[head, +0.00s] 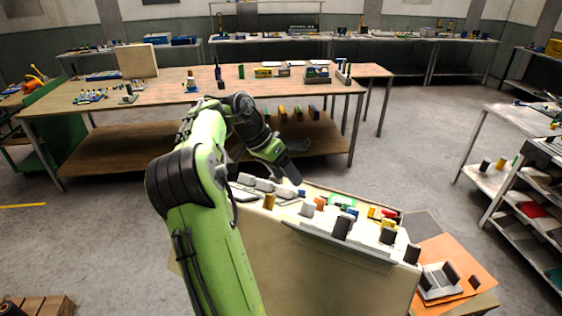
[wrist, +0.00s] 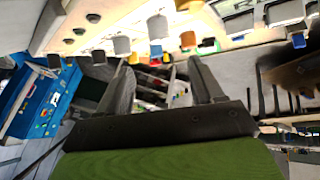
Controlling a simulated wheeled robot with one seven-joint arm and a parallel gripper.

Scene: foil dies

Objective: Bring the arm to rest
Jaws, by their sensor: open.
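My green arm (head: 222,150) rises from the bottom of the head view, bends at a dark joint and reaches down over the near cream-coloured bench (head: 340,262). My gripper is at the arm's far end, by the bench's back left edge, and its fingers are hard to make out in the head view. In the wrist view my gripper (wrist: 162,72) shows two dark fingers spread apart with nothing between them. The view between the fingers looks past to shelving and clutter.
Small coloured blocks and dark plates stand along the near bench top, close to my gripper. An orange board (head: 455,262) lies to its right. A long wooden table (head: 170,85) stands behind, and a shelf rack (head: 520,190) is at right. Grey floor (head: 420,130) lies open between them.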

